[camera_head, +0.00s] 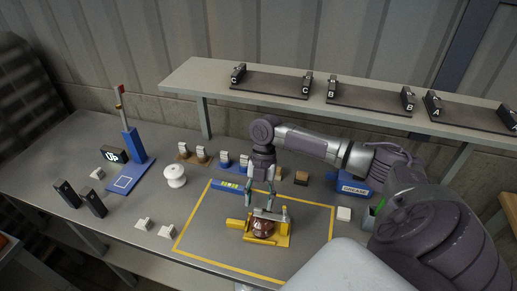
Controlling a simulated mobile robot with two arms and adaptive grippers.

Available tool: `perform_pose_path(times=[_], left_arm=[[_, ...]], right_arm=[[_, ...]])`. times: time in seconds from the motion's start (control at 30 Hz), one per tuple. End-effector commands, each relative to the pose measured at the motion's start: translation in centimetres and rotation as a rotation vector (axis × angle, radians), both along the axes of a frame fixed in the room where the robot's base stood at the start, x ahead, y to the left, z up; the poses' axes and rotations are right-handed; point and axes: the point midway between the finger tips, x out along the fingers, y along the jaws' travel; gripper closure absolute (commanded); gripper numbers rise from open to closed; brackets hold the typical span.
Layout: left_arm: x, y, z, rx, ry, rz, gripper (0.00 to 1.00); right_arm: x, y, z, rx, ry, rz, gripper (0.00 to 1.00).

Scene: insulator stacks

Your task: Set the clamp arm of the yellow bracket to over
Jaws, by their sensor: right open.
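The yellow bracket (281,240) stands inside the yellow outlined area on the table. A brown rounded piece (263,229) sits in it. A grey bar, seemingly the clamp arm (270,216), appears to lie across above the brown piece, close to a yellow post on the right. The gripper hides part of this, so I cannot tell its exact setting. My right gripper (261,203) points down just above the bracket, its fingers apart near the bar. I cannot tell whether they touch it. My left gripper is not in view.
A raised shelf (215,80) with lettered holders runs along the back. A white spool (174,176), a blue stand (131,145) and two black blocks (93,202) are on the left. A blue labelled box (353,186) is on the right. Bare table lies inside the yellow outline (191,221).

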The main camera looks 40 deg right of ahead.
Motion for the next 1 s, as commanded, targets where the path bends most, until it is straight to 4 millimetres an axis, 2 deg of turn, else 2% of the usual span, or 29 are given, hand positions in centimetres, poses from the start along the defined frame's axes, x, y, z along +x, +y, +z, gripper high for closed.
perform_pose_path(times=[0.2, 0.43, 0.6, 0.87, 1.0], left_arm=[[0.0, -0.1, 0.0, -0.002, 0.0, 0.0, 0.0], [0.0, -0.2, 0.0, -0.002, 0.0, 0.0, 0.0], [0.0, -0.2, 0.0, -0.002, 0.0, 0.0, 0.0], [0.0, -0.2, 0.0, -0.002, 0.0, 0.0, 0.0], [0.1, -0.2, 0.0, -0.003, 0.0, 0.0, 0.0]], right_arm=[[1.2, -1.5, 4.5, -0.001, -0.005, -0.002, 0.48], [2.0, -2.8, 8.1, 0.0, -0.003, -0.001, 0.48], [2.2, -3.1, 9.1, 0.0, -0.001, 0.0, 0.48], [2.2, -3.1, 9.2, 0.0, 0.0, 0.0, 0.48], [2.1, -2.9, 8.9, -0.004, 0.002, -0.003, 0.7]])
